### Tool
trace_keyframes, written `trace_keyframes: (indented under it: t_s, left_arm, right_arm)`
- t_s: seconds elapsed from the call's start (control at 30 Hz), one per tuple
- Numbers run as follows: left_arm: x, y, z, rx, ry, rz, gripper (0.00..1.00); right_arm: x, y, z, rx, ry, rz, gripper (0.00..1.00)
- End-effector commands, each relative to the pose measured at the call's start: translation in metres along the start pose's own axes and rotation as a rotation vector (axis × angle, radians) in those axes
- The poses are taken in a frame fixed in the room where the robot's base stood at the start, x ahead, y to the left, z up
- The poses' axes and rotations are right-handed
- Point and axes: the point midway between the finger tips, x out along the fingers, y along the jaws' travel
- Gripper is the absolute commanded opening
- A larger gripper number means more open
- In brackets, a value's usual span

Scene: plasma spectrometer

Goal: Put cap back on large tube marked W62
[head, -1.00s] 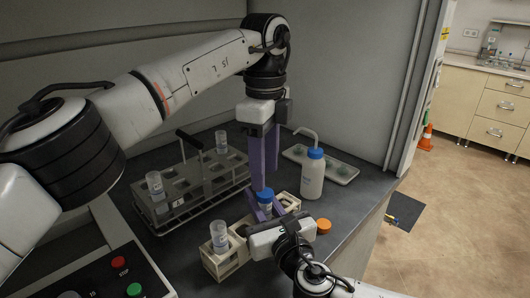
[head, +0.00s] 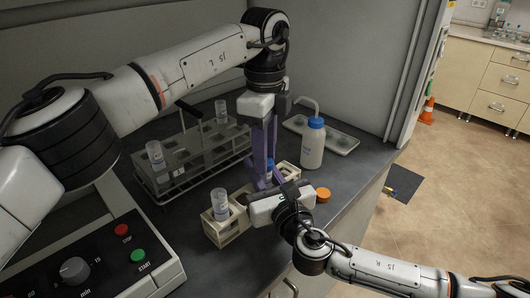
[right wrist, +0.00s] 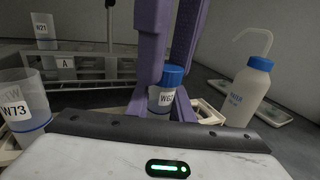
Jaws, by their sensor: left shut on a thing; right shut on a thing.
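The large tube marked W62 (right wrist: 162,100) stands upright in the right wrist view, mostly hidden in the head view. My right gripper (right wrist: 162,108) is shut on it low down. The blue cap (right wrist: 172,76) sits at the tube's mouth; it also shows in the head view (head: 269,167). My left gripper (head: 266,163) reaches down from above, its purple fingers shut on the cap. I cannot tell whether the cap is fully seated. The tube's lower end is hidden by my right gripper.
A small pale rack (head: 228,236) holds an open tube marked W73 (right wrist: 14,108). A grey wire rack (head: 196,190) with tubes stands behind left. A wash bottle (head: 312,146) and tray (head: 345,143) are at right. An orange cap (head: 322,195) lies near the counter edge.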

Motion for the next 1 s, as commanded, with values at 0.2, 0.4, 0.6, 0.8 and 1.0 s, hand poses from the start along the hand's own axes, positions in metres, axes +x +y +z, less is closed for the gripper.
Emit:
trace_keyframes:
  t_s: [0.2,0.4,0.6,0.8,1.0]
  left_arm:
    - [-0.0003,0.0001,-0.0003,0.019,0.000,0.000,0.00]
    - [-0.0006,-0.0001,-0.0003,0.312,0.000,-0.001,0.00]
    - [-0.0003,-0.0002,-0.0003,0.770,-0.001,-0.001,0.00]
    - [0.0003,0.0002,-0.0004,1.228,0.001,0.000,0.00]
    - [0.0006,0.0003,-0.0004,1.685,0.001,0.000,0.00]
  right_arm:
    - [0.0000,-0.0002,-0.0003,0.000,0.001,-0.001,0.00]
    - [0.0000,-0.0003,-0.0003,0.000,0.001,-0.001,0.00]
    - [0.0000,-0.0003,-0.0003,0.000,0.001,-0.001,0.00]
    - [0.0000,-0.0003,-0.0003,0.000,0.001,-0.001,0.00]
    - [0.0001,-0.0004,-0.0004,0.000,0.001,-0.001,0.00]
